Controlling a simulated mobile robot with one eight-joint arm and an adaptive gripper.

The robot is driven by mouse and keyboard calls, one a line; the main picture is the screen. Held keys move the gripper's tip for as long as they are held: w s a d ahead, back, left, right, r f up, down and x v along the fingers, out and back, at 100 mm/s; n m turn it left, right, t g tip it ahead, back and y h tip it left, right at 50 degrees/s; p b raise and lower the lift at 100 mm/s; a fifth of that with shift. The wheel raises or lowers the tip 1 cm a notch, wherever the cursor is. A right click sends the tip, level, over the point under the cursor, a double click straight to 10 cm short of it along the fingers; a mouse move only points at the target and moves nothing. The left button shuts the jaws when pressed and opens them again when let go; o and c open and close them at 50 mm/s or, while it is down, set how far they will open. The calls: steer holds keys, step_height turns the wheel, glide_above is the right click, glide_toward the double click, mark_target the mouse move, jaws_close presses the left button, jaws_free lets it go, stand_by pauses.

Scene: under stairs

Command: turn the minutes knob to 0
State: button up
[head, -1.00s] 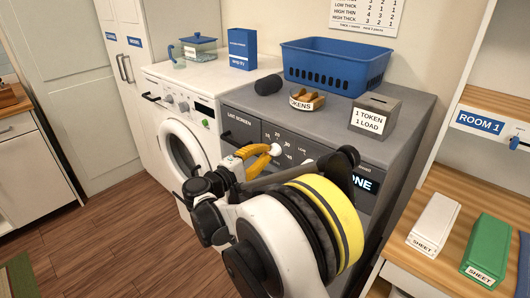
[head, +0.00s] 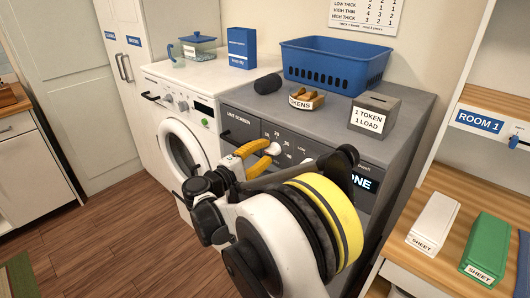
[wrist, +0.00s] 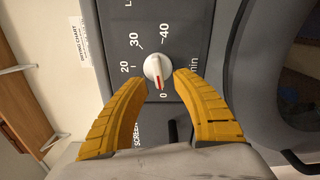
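The minutes knob (wrist: 153,67) is a round white dial with a red pointer on the grey dryer's front panel (wrist: 185,15). In the wrist view its red pointer aims at the printed 0 (wrist: 164,96). My gripper (wrist: 162,75) has its two yellow fingers apart, one on each side just short of the knob, with visible gaps between them and it. In the head view the white knob (head: 273,148) shows at the tips of my gripper (head: 268,155). The left finger hides part of the dial's scale.
A white washer (head: 155,72) stands left of the dryer. On the dryer top (head: 340,125) are a blue basket (head: 335,65), a tokens dish (head: 306,101), a dark roll (head: 268,83) and a grey token box (head: 375,113). A shelf with sheet boxes (head: 434,222) is at right.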

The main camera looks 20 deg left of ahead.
steer(key=v, duration=1.2)
